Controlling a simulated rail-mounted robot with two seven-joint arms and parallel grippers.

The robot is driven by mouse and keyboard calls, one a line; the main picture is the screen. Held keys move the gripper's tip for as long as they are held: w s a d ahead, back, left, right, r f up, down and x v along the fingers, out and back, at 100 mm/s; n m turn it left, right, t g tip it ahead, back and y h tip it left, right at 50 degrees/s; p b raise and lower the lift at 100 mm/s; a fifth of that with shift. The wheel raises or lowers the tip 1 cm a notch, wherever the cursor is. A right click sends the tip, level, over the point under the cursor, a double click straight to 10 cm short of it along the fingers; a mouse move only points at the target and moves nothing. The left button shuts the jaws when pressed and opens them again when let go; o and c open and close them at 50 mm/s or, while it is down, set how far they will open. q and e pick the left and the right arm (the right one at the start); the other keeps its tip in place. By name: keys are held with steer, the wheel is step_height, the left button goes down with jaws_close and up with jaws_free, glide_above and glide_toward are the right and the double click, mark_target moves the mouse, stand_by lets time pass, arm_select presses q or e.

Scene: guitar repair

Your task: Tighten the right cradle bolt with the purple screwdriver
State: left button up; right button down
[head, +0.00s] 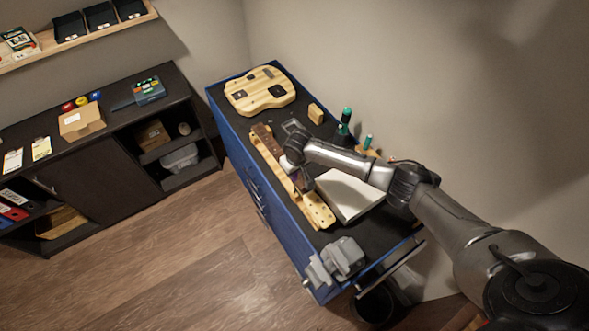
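A long light-wood cradle (318,211) lies along the left side of the blue bench's dark top, with a dark brown neck-like piece (266,140) on its far part. My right arm reaches in from the right, and my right gripper (303,184) points down over the middle of the cradle. A small purplish patch shows at the gripper, but I cannot make out whether it is the purple screwdriver. The fingers are too small and dark to read. Small dark spots show on the cradle's near end; I cannot tell which is the right bolt. My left gripper is out of view.
A light-wood guitar body (260,92) lies at the bench's far end, with a small wooden block (315,113) beside it. Green-topped items (345,116) stand along the wall side. A white book-like object (348,194) lies right of the cradle. A grey vise (343,256) occupies the near end.

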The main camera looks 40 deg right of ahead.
stand_by(0.6)
steer(key=shift+p, duration=0.3)
steer(key=shift+p, duration=0.3)
stand_by(0.5)
stand_by(0.6)
steer(key=shift+f, duration=0.35)
